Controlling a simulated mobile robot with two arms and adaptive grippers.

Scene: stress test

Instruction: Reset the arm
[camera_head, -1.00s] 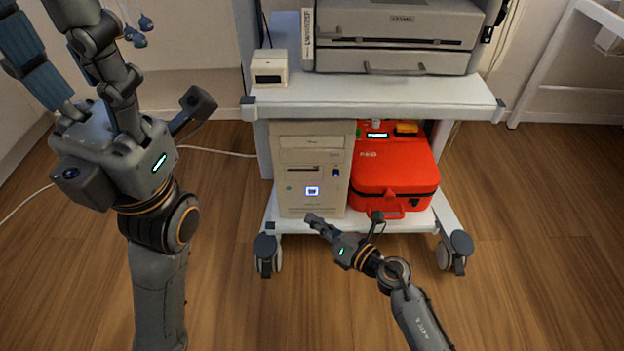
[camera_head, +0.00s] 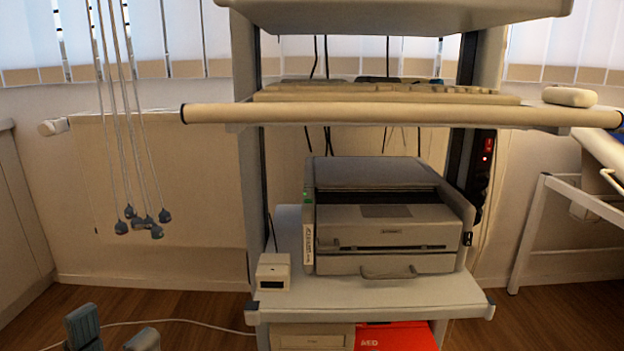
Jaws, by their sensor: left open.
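The fingertips of my left gripper (camera_head: 114,333) show at the bottom left edge of the picture. They are apart, with nothing seen between them, and one carries a blue pad. The rest of the left arm is below the picture. My right gripper and right arm are not in view. The left fingertips are over the wood floor, left of the wheeled cart (camera_head: 375,304), and apart from it.
A printer (camera_head: 390,235) and small white box (camera_head: 273,271) stand on the cart's shelf. A keyboard (camera_head: 385,94) and mouse (camera_head: 570,96) are above. Below are a computer (camera_head: 311,337) and red AED case (camera_head: 397,337). Cords with blue ends (camera_head: 138,222) hang left.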

